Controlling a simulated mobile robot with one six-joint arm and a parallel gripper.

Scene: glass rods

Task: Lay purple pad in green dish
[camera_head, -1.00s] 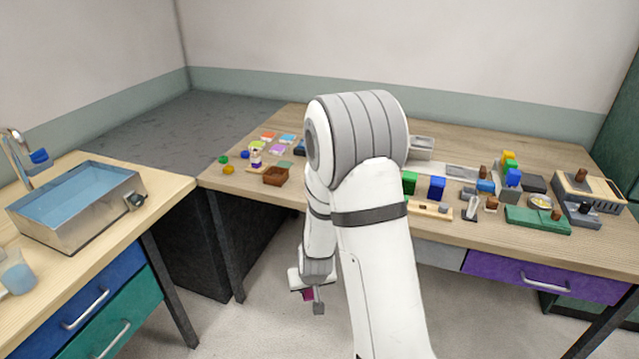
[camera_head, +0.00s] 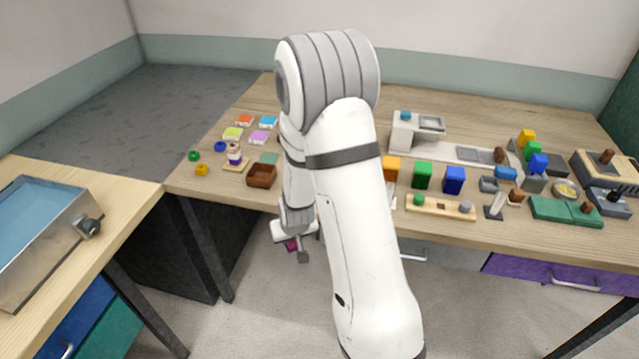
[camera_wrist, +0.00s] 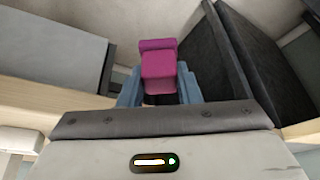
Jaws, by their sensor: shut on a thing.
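My gripper (camera_head: 297,250) hangs low in front of the table's front edge, below the tabletop. It is shut on a magenta-purple pad (camera_wrist: 158,70), which sits between the fingers in the wrist view. In the head view only a small bit of the pad (camera_head: 291,245) shows. A lime-green dish (camera_head: 232,133) lies at the left back of the table, among an orange dish (camera_head: 244,120), a blue dish (camera_head: 268,122) and a light purple dish (camera_head: 259,137). The dishes are too small to tell their insides.
A brown box (camera_head: 262,175), a small figure (camera_head: 234,156) and a flat teal-green piece (camera_head: 269,158) stand near the dishes. Coloured blocks and tools fill the table's right side. A counter with a sink (camera_head: 42,225) is at left, with a floor gap between.

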